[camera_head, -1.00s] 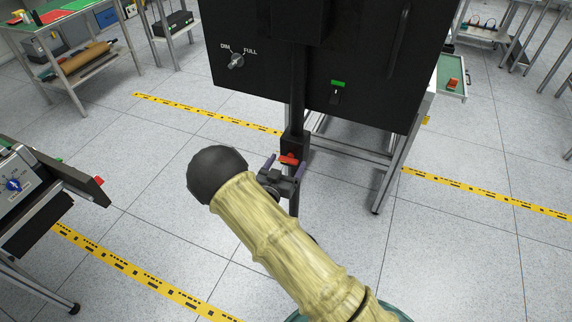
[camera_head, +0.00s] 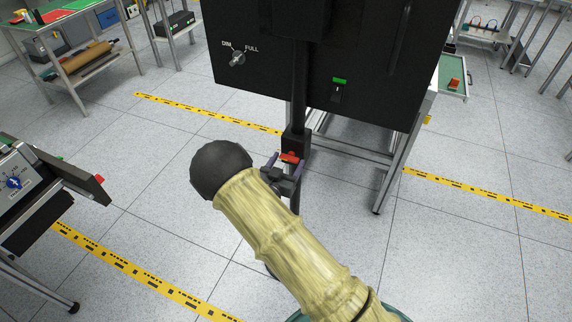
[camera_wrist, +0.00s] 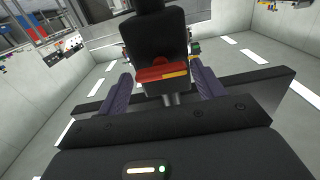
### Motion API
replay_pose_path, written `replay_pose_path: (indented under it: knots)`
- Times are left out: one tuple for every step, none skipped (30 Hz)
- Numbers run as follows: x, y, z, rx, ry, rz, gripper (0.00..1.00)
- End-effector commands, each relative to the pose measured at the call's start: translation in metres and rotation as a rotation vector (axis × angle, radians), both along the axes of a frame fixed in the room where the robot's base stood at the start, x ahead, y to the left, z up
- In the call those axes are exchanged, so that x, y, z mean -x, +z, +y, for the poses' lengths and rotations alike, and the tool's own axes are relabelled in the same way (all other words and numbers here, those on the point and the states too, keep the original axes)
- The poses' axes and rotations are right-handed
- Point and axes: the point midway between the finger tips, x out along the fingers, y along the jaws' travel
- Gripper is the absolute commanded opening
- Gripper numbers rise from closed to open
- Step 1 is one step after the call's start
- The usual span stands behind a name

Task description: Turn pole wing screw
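The red wing screw (camera_head: 289,158) sits on the front of a dark clamp block (camera_head: 296,141) on the black vertical pole (camera_head: 298,100). In the wrist view the wing screw (camera_wrist: 162,74) is a red bar lying nearly level, with a yellow patch on its right part and a grey stem below. My gripper (camera_head: 285,161) is at the wing screw. Its two purple fingers stand apart, one on each side of the red bar, and in the wrist view my gripper (camera_wrist: 165,88) shows gaps between the fingers and the bar.
A black panel (camera_head: 370,75) with a DIM/FULL knob (camera_head: 237,59) and a green-marked switch (camera_head: 338,90) is just behind and above. A metal frame (camera_head: 390,170) stands behind the pole at right. A panel box (camera_head: 50,195) is at far left. Open floor lies between.

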Motion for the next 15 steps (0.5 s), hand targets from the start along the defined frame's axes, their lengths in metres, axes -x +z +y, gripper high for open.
replay_pose_path:
  knots:
    - [0.0,0.0,0.0,0.0,0.0,0.0,0.78]
    - [0.0,0.0,0.0,0.0,0.0,0.0,0.8]
    - [0.0,0.0,0.0,0.0,0.0,0.001,0.8]
    - [0.001,0.0,0.001,0.0,0.001,0.001,0.8]
    - [0.001,0.0,0.001,0.0,0.002,0.001,0.8]
    - [0.001,0.0,0.001,0.001,0.002,0.001,0.8]
    - [0.001,-0.001,0.001,0.001,0.002,0.001,0.8]
    - [0.001,-0.001,0.001,0.001,0.002,0.001,0.8]
    - [0.001,-0.001,0.001,0.0,0.001,0.002,0.8]
    - [0.001,-0.001,0.001,0.0,0.001,0.002,0.8]
    - [0.002,-0.001,0.001,0.0,0.001,0.002,0.8]
    - [0.003,-0.001,0.002,0.0,0.001,0.002,0.8]
    - [0.005,-0.001,0.003,0.0,0.001,0.003,0.8]
    - [0.007,-0.001,0.003,0.0,0.002,0.003,0.8]
    - [0.011,-0.001,0.005,0.0,0.002,0.003,0.8]
